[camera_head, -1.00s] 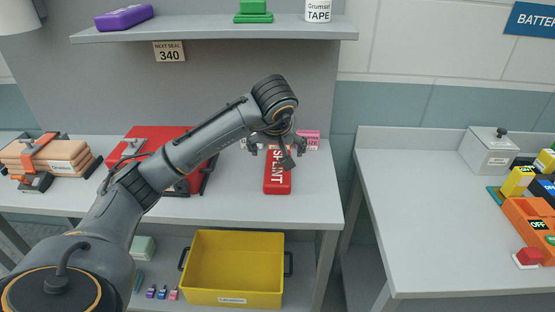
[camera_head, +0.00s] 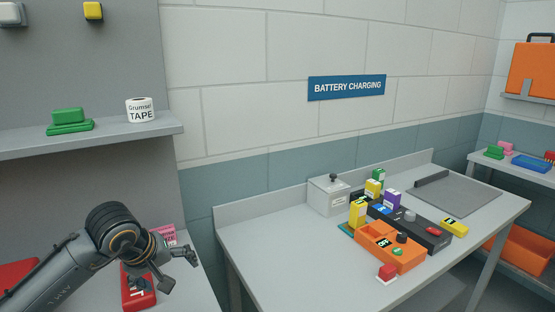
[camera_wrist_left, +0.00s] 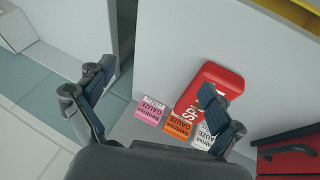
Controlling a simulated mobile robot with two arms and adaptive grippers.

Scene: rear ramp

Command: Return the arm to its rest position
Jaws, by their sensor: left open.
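My left gripper (camera_head: 176,269) shows at the lower left of the head view, above the workbench. Pink (camera_wrist_left: 150,109), orange (camera_wrist_left: 180,128) and white (camera_wrist_left: 203,137) gauze packets lie beside the splint pack. My right gripper is in neither view.
A shelf (camera_head: 100,138) with a tape roll (camera_head: 141,110) and a green block (camera_head: 69,122) hangs above the bench. The charging table (camera_head: 265,243) on the right carries a grey box (camera_head: 328,195), an orange charger (camera_head: 388,247) and several batteries. A red case (camera_wrist_left: 290,155) is at the wrist view's right edge.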

